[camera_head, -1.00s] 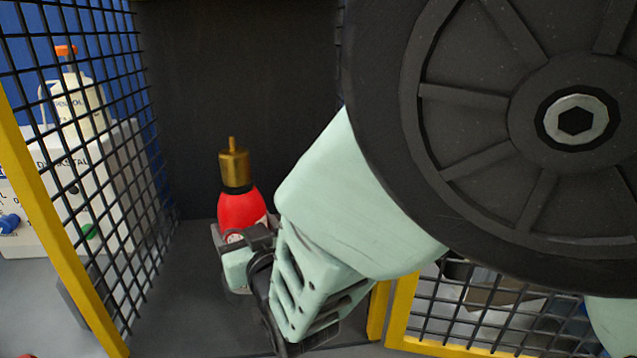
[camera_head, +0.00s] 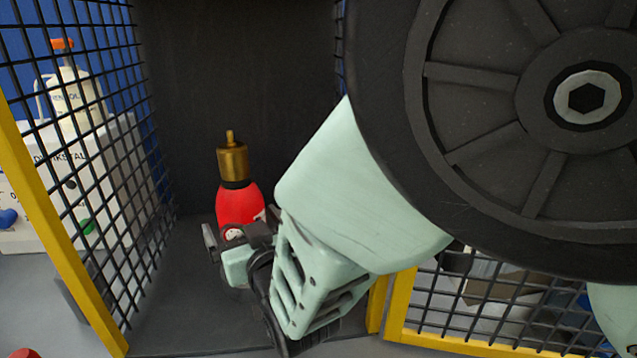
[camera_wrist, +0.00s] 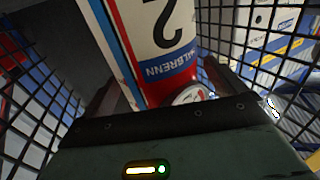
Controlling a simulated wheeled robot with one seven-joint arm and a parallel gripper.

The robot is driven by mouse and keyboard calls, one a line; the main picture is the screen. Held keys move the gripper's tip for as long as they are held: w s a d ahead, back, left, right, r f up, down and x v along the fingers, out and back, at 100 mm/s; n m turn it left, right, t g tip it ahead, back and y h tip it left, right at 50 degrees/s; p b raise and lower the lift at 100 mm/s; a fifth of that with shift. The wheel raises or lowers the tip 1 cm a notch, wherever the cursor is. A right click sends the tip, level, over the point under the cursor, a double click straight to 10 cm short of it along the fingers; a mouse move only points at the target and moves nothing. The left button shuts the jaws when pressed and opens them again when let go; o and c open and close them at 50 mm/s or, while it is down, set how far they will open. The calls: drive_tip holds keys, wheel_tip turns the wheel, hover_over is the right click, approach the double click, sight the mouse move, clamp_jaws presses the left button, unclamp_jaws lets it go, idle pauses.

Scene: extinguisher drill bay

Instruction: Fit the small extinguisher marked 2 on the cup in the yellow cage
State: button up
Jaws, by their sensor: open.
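The small extinguisher (camera_head: 238,204) has a red shoulder and a brass top. It stands about upright inside the yellow-framed cage (camera_head: 45,215). In the wrist view its white label with a black 2 (camera_wrist: 160,22) and a small round gauge (camera_wrist: 188,95) show upside down. My gripper (camera_head: 232,240) is open at the extinguisher, with a finger to the left of it in the head view; the wrist view shows the body between the dark fingers. The extinguisher's lower part and the cup are hidden behind my gripper, so I cannot tell how they meet.
Black mesh walls stand close on the left (camera_head: 95,150) and at the lower right (camera_head: 490,290). A dark back panel (camera_head: 235,80) is behind the extinguisher. A white box (camera_head: 85,185) and a cream spray bottle (camera_head: 75,100) are outside the mesh. Bare cage floor (camera_head: 185,305) lies at front left.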

drive_tip(key=b+v, duration=0.2)
drive_tip(key=v, duration=1.5)
drive_tip(key=shift+r+b, duration=0.25)
drive_tip(key=shift+b, duration=0.1)
drive_tip(key=shift+w, duration=0.1)
drive_tip(key=s+d+g+h+p, duration=0.1)
drive_tip(key=s+d+g+h, duration=0.2)
drive_tip(key=d+g, duration=0.2)
drive_tip(key=s+d+g+h+p, duration=0.2)
drive_tip(key=s+d+g+h, duration=0.1)
drive_tip(key=d, duration=0.6)
drive_tip(key=s+d+r+g+h+p, duration=0.1)
drive_tip(key=s+d+g+h+p, duration=0.1)
drive_tip(key=d+g, duration=0.4)
drive_tip(key=shift+s+d+g+h, duration=0.3)
drive_tip(key=shift+s+d+h, duration=0.15)
drive_tip(key=shift+d+h, duration=0.4)
drive_tip(key=shift+a, duration=0.2)
